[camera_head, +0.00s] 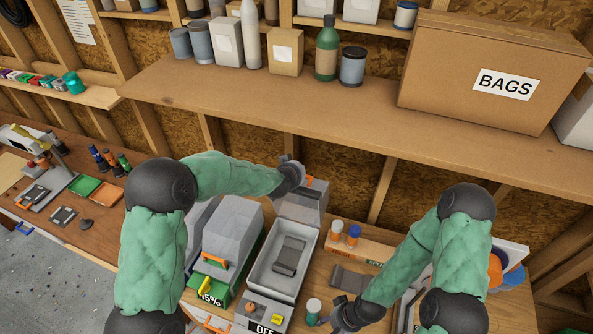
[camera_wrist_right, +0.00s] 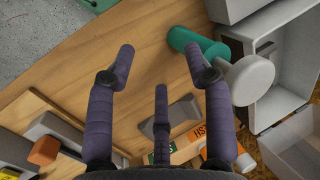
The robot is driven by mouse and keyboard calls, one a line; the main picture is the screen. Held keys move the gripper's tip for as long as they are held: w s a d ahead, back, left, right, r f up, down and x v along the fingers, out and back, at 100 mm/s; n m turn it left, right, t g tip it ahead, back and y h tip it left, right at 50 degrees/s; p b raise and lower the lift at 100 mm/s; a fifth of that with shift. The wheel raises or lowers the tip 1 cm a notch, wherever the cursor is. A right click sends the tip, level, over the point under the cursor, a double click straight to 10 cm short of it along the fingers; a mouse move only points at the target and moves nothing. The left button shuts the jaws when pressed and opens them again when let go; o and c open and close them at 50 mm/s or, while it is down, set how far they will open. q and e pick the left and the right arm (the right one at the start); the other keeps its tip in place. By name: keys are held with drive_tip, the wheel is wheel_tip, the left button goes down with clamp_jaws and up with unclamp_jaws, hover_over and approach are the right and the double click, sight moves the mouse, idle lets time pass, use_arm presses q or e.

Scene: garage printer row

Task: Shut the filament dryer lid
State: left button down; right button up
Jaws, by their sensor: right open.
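The filament dryer (camera_head: 255,278) is a grey open-topped box marked OFF, with a dark grey block (camera_head: 288,256) inside. Its lid (camera_head: 303,205) stands raised at the back edge, with an orange latch at its top. My left gripper (camera_head: 297,174) is at the top left of the raised lid; its fingers are too small and hidden to read, and I cannot tell if it touches. My right gripper (camera_head: 338,316) is low at the dryer's front right, open and empty, its fingers spread in the right wrist view (camera_wrist_right: 160,55). The open dryer also shows there (camera_wrist_right: 262,105).
A wooden rack (camera_head: 362,253) is right. A shelf (camera_head: 330,110) overhangs behind.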

use_arm(q)
drive_tip(key=shift+x, duration=1.3)
